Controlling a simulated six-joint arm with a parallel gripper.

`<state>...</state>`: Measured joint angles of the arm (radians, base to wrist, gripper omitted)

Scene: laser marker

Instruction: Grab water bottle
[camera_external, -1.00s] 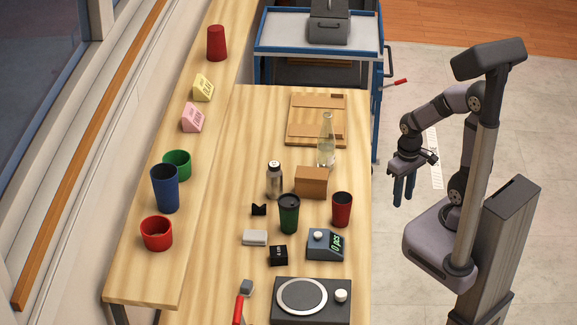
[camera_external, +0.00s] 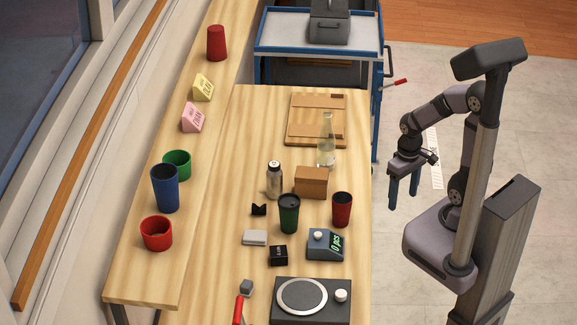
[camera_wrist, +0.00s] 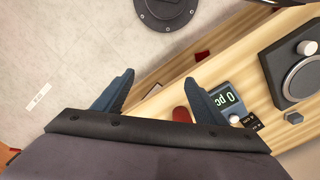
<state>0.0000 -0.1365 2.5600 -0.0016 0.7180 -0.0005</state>
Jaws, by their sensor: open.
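A clear glass bottle (camera_external: 326,145) stands upright on the wooden table near the cutting board. I cannot tell which of the two is the water bottle. My gripper (camera_external: 403,192) hangs beyond the table's right edge, over the floor, with its fingers pointing down. It is open and empty, apart from both bottles. In the wrist view its two fingers (camera_wrist: 160,82) are spread, and neither bottle can be made out there.
A brown box (camera_external: 311,182), a dark green cup (camera_external: 289,214) and a red cup (camera_external: 342,209) stand close to the bottles. A cutting board (camera_external: 317,102) lies behind. A digital device (camera_external: 324,245) and a round-plate device (camera_external: 311,300) are at the front.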

